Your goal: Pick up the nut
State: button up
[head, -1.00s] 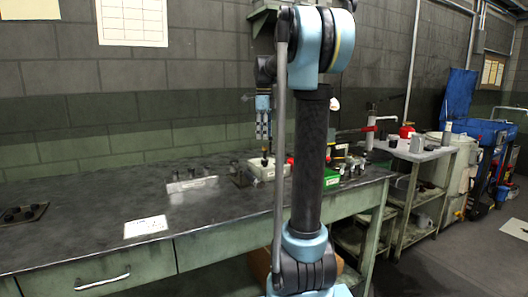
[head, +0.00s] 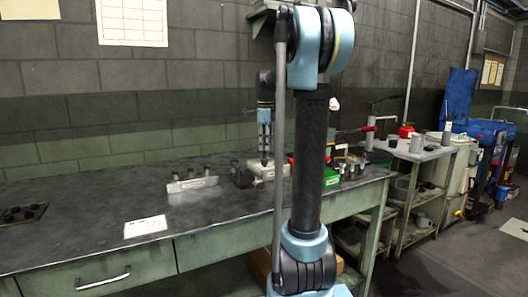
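My gripper (head: 264,151) points straight down over the workbench (head: 90,200), just left of my arm's dark column. Its fingertips are at a small dark item (head: 264,162) by the pale box (head: 275,171). Whether they touch it, and whether they are open or shut, is too small to tell. I cannot make out for sure which small part is the nut. My arm hides part of the bench behind it.
A grey metal block with small dark parts (head: 191,184) and a dark block (head: 241,178) stand left of the gripper. A green bin (head: 332,176) is on the right. A white sheet (head: 145,227) lies near the front edge. The bench's left middle is mostly clear.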

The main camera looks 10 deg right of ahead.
notch_tip(320, 180, up, 10)
dwell(0.8)
jog(key=shift+d, duration=0.1)
